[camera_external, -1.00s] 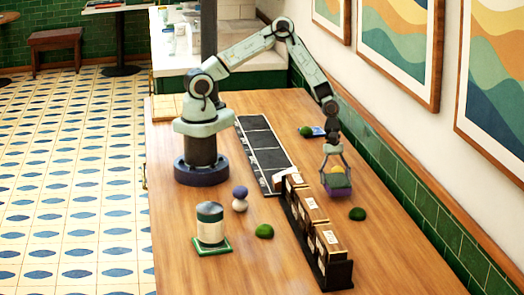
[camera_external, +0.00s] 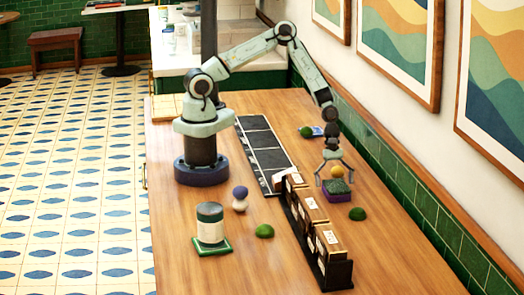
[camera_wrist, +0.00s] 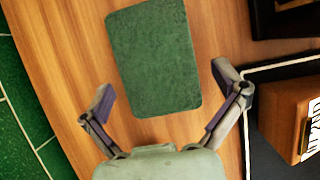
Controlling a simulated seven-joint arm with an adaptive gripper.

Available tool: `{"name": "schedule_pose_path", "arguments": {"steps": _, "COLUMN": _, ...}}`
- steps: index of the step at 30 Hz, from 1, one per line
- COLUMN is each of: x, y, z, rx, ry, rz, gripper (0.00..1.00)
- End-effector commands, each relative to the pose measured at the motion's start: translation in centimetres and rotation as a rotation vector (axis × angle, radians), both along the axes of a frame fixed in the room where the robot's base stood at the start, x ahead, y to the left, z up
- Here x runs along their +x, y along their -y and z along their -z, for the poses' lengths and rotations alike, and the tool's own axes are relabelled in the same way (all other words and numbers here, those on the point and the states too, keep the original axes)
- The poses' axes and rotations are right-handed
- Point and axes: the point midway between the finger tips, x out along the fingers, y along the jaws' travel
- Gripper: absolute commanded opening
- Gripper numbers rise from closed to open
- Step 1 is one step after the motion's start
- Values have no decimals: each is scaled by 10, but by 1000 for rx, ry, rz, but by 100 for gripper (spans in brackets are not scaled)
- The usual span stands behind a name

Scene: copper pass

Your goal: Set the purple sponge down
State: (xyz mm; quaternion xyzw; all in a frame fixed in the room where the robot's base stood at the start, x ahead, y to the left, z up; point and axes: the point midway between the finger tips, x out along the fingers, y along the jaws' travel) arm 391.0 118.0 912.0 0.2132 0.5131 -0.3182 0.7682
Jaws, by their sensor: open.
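The purple sponge (camera_external: 337,195) has a dark green top face and lies flat on the wooden table, right of the dark rack. Its green top (camera_wrist: 153,58) fills the upper middle of the wrist view, and its purple sides are hidden there. My gripper (camera_external: 334,178) is open just above and behind it. In the wrist view the fingers of my gripper (camera_wrist: 161,92) are spread wide on both sides of the sponge, with bare wood between each finger and the sponge.
The dark rack (camera_external: 340,276) with brown boxes stands close left of the sponge. Green domes (camera_external: 357,213) lie nearby. An orange round thing (camera_external: 337,171) shows behind the fingers. A green-topped canister (camera_external: 210,224) stands further left. The table's front right is clear.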

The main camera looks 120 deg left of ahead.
Motion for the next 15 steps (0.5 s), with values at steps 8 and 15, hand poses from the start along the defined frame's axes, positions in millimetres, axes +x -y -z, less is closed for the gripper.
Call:
{"name": "schedule_pose_path", "arguments": {"steps": 8, "x": -13, "y": -16, "z": -48, "rx": 5, "ry": 5, "rz": -3, "gripper": 96}}
{"name": "schedule_pose_path", "arguments": {"steps": 15, "x": -27, "y": -28, "z": -94, "rx": 4, "ry": 2, "rz": -3, "gripper": 96}}
